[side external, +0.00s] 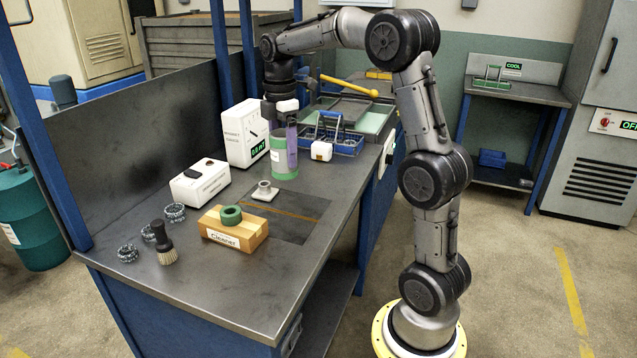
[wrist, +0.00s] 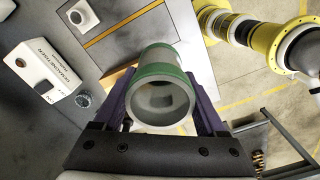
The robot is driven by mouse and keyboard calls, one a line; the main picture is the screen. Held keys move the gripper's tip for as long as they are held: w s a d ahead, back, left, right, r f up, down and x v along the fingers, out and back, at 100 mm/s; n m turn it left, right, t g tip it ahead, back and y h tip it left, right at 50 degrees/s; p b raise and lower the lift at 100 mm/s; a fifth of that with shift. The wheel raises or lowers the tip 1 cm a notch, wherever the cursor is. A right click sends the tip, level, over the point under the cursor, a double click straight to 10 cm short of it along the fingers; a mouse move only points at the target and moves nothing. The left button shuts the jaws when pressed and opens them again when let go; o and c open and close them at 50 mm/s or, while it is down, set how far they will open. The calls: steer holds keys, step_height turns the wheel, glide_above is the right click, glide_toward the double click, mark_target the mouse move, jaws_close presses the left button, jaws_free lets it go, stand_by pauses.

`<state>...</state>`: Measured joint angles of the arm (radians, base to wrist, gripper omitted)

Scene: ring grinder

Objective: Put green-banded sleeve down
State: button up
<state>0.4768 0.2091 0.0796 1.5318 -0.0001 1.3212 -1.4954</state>
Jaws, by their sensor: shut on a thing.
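The green-banded sleeve (side external: 279,160) is a pale grey hollow cylinder with green bands. My gripper (side external: 290,148) has purple fingers shut on it from both sides. The sleeve is upright in the side view; I cannot tell whether its lower end touches the bench or hangs just above it. In the wrist view the sleeve (wrist: 161,98) sits between the two fingers of the gripper (wrist: 163,92), with its open end facing the camera. Part of its wall is hidden behind a finger in the side view.
A small pale plate with a round boss (side external: 264,191) lies in front of the sleeve. A wooden block (side external: 234,232) carries a green ring (side external: 231,215). A white gauge box (side external: 246,135) stands at left, a blue basket (side external: 335,141) at right.

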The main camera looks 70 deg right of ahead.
steer(key=s+d+f+m, duration=0.2)
steer(key=s+d+f, duration=0.1)
steer(key=d, duration=0.6)
steer(key=s+d+f+m, duration=0.2)
steer(key=s+d, duration=0.1)
steer(key=d, duration=0.6)
steer(key=shift+w+d+f, duration=1.5)
steer(key=shift+d+f, duration=0.2)
steer(key=shift+w+d+f, duration=1.5)
steer(key=shift+d+f, duration=0.2)
steer(key=shift+w+d+f, duration=1.5)
steer(key=shift+d+f, duration=0.2)
steer(key=shift+f, duration=1.4)
steer(key=shift+f, duration=0.15)
steer(key=o, duration=1.3)
